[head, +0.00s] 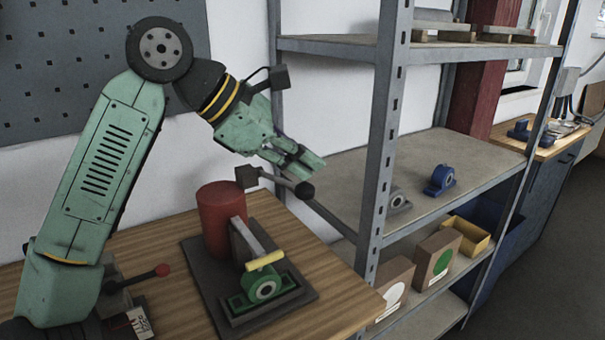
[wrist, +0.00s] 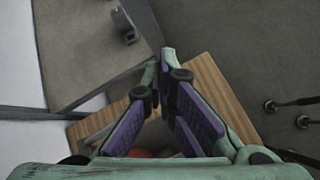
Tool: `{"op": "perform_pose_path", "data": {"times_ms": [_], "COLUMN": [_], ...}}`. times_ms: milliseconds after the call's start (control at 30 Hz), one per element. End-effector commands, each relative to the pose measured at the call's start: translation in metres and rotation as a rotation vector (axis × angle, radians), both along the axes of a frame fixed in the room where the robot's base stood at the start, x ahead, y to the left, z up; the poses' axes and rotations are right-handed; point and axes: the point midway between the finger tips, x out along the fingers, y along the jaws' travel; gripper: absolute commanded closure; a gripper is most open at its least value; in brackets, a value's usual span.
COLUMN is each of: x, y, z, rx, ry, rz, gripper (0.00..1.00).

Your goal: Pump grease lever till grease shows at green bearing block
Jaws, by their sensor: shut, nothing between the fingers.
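A red grease canister (head: 222,222) stands on a dark plate on the wooden bench. Its pump lever (head: 280,180) sticks out to the right from the top and ends in a black ball knob (head: 304,190). A grey line runs from the canister down to a yellow piece (head: 265,259) beside the green bearing block (head: 265,288). I cannot make out any grease at the block. My gripper (head: 318,166) is shut and empty, just above the knob; I cannot tell whether they touch. In the wrist view its fingertips (wrist: 168,54) meet, and the lever is not visible.
Metal shelves (head: 335,165) stand right of the bench, holding a blue bearing block (head: 439,179), a grey one (head: 397,200), boxes with green (head: 437,259) and white discs, and a yellow bin (head: 466,239). A second lever with a red knob (head: 162,270) is at the bench's left.

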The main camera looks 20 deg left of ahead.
Motion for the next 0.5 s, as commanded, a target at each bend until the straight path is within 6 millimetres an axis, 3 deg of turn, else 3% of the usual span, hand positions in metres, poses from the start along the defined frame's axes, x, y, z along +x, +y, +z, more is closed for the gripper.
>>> {"op": "perform_pose_path", "data": {"times_ms": [500], "x": [-0.0012], "y": [-0.0011], "z": [-0.0073], "rx": [0.0], "ry": [0.001], "rz": [0.001], "gripper": [1.0]}}
